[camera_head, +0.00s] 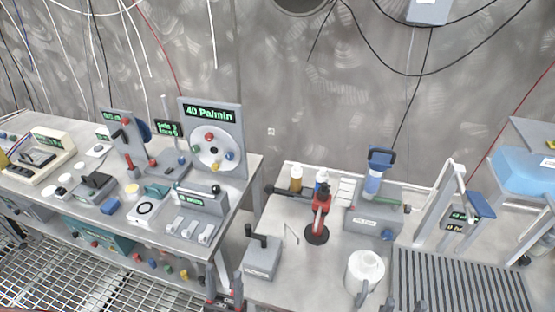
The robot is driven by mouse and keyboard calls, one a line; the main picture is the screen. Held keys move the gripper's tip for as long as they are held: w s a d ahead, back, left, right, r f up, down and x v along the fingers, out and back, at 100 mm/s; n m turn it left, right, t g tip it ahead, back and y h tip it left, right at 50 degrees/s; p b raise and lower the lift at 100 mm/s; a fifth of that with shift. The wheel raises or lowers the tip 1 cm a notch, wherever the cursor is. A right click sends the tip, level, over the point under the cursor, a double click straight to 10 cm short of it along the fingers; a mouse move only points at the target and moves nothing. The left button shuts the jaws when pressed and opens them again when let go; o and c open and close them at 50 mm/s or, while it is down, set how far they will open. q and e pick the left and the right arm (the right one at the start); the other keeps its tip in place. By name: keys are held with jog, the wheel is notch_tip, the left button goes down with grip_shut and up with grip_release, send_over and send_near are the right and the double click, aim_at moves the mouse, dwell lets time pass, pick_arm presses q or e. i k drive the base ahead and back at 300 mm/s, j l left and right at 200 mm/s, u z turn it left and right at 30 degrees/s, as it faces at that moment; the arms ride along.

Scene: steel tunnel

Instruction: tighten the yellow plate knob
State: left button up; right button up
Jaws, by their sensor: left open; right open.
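The yellow plate knob (214,166) sits low on the round disc of an upright grey plate (237,140) whose green display reads "40 Pa/min". A red knob (209,137) is at the disc's top, a blue knob (230,156) at its right and a dark green one (195,149) at its left. Grey fingertips show at the bottom edge, mostly cut off. The left pair seems to be my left gripper (375,299), open and empty. A tip farther right seems to be my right gripper (421,306). Both are well right of and below the plate, touching no knob.
The left bench (245,178) holds several small devices in front of and left of the plate. Cables hang along the wall.

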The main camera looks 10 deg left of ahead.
aim_at(214, 168)
jog(key=j+z, duration=0.25)
jog(key=j, duration=0.2)
jog(key=j+z, duration=0.3)
jog(key=j, duration=0.15)
jog(key=j+z, duration=0.25)
jog(key=j, duration=0.2)
jog(key=k+j+z, duration=0.25)
jog(key=j, duration=0.2)
jog(key=j+z, duration=0.3)
jog(key=j, duration=0.15)
jog(key=k+j+z, duration=0.25)
jog(key=i+j, duration=0.05)
jog(key=j, duration=0.1)
